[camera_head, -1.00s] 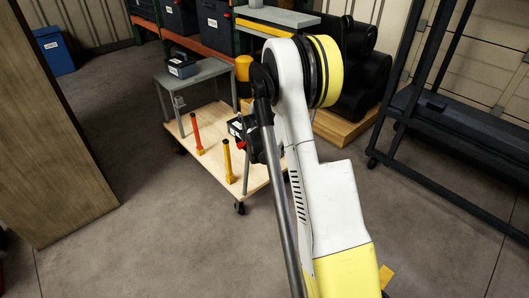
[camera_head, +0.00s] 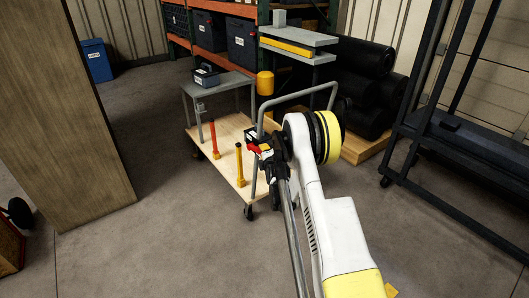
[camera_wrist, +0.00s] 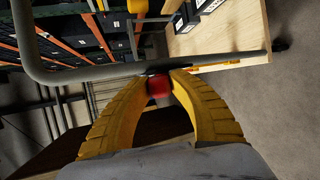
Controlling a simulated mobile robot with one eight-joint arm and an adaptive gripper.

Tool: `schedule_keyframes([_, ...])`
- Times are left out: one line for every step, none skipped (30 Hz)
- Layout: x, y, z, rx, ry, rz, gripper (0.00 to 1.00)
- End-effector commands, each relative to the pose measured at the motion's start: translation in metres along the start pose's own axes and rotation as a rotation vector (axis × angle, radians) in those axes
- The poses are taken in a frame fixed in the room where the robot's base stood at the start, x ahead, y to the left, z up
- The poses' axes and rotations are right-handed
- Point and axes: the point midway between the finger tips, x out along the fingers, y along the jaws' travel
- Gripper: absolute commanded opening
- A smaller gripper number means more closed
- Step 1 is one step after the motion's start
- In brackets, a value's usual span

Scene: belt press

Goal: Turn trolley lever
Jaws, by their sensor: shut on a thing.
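The trolley (camera_head: 228,135) has a wooden deck and a grey tube push handle (camera_head: 300,93), and stands in the middle of the head view. My gripper (camera_head: 262,147) is at the trolley's near side, by the handle's left upright. In the wrist view, the yellow fingers of my gripper (camera_wrist: 163,78) close around a small red piece (camera_wrist: 159,87), which looks like the lever's end. The handle tube (camera_wrist: 95,73) runs across just beyond the fingertips. The rest of the lever is hidden by the fingers and the tube. Red also shows at the gripper in the head view.
A red post (camera_head: 214,138) and a yellow post (camera_head: 239,165) stand on the deck. A grey side table (camera_head: 225,84) holds a dark box (camera_head: 206,75). A dark metal rack (camera_head: 460,145) stands right, a wooden panel (camera_head: 90,120) left. The floor in front is clear.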

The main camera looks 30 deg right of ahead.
Motion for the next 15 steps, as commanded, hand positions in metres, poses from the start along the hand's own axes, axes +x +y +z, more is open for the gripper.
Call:
schedule_keyframes([0.0007,-0.0002,0.0001,0.002,0.000,0.002,0.00])
schedule_keyframes([0.0008,-0.0003,0.0000,0.002,0.000,0.003,0.00])
schedule_keyframes([0.0008,-0.0003,0.0000,0.002,0.000,0.003,0.00])
schedule_keyframes([0.0009,-0.0004,-0.0001,0.002,0.000,0.003,0.00])
schedule_keyframes([0.0008,-0.0004,-0.0001,0.002,0.000,0.003,0.00])
schedule_keyframes([0.0009,-0.0004,-0.0001,0.002,0.000,0.003,0.00])
schedule_keyframes([0.0009,-0.0005,-0.0001,0.002,0.000,0.003,0.00])
schedule_keyframes([0.0009,-0.0005,-0.0002,0.002,0.000,0.002,0.00])
schedule_keyframes([0.0009,-0.0006,-0.0002,0.002,0.001,0.002,0.00])
schedule_keyframes([0.0009,-0.0006,-0.0002,0.002,0.001,0.002,0.00])
schedule_keyframes([0.0009,-0.0006,-0.0003,0.002,0.001,0.002,0.00])
schedule_keyframes([0.0009,-0.0007,-0.0003,0.002,0.001,0.002,0.33])
schedule_keyframes([0.0009,-0.0007,-0.0004,0.002,0.001,0.002,0.42])
schedule_keyframes([0.0008,-0.0007,-0.0004,0.002,0.001,0.002,0.47])
schedule_keyframes([0.0008,-0.0007,-0.0004,0.002,0.001,0.002,0.47])
